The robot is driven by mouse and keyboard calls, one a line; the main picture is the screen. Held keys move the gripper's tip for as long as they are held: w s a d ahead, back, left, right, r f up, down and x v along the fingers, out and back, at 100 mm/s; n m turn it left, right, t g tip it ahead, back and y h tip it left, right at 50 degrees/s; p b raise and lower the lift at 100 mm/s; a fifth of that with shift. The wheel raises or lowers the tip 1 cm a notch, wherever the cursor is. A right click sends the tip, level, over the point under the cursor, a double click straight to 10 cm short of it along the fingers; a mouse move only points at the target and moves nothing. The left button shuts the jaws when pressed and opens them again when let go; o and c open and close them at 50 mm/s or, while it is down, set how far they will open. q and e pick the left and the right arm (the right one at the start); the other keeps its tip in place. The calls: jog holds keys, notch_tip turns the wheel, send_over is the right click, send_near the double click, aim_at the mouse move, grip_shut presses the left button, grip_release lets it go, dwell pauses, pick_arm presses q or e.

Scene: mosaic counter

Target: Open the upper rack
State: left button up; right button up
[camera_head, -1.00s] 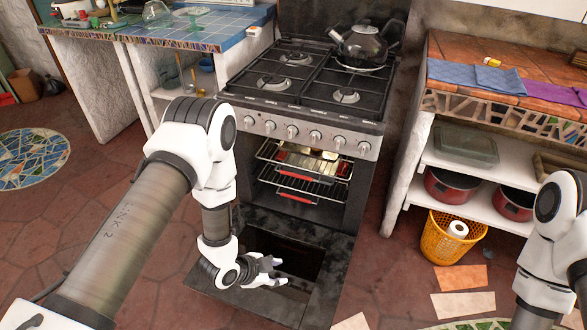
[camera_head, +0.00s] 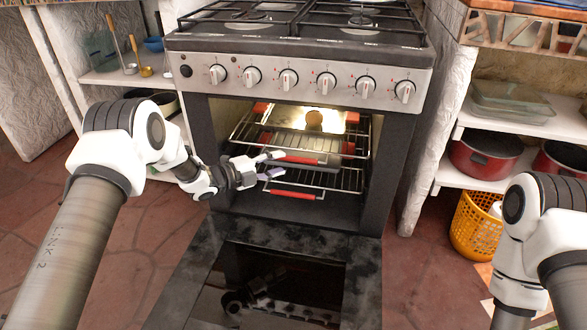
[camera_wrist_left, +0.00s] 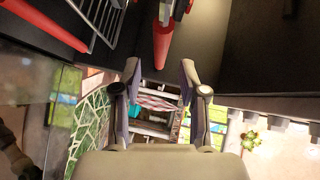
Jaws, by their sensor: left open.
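The oven (camera_head: 395,150) stands open, its door (camera_head: 363,275) folded down. Inside are an upper rack (camera_head: 345,152) with a red front handle (camera_head: 299,157) and a lower rack (camera_head: 345,180) with a red handle (camera_head: 297,194). My left gripper (camera_head: 281,164) is open and empty at the oven mouth, its fingertips close to the upper handle; contact is unclear. In the left wrist view, a red bar (camera_wrist_left: 162,38) lies just ahead of the gap between my open fingers (camera_wrist_left: 160,72). My right arm shows at the right; its gripper is out of view.
Stove knobs (camera_head: 288,80) line the front panel overhead. Shelves with red pots (camera_head: 485,152) and a yellow basket (camera_head: 470,225) stand to the right. Free space lies above the lowered door.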

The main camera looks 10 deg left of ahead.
aim_at(294, 161)
pick_arm(q)
jog(key=b+x, duration=0.2)
jog(key=x, duration=0.4)
jog(key=shift+f, duration=0.1)
jog(key=shift+d, duration=0.15)
grip_shut()
pick_arm(e)
notch_tip(294, 161, down, 3)
jog(key=shift+r, duration=0.15)
pick_arm(q)
jog(key=shift+s, duration=0.1)
pick_arm(e)
jog(key=shift+s+r, duration=0.1)
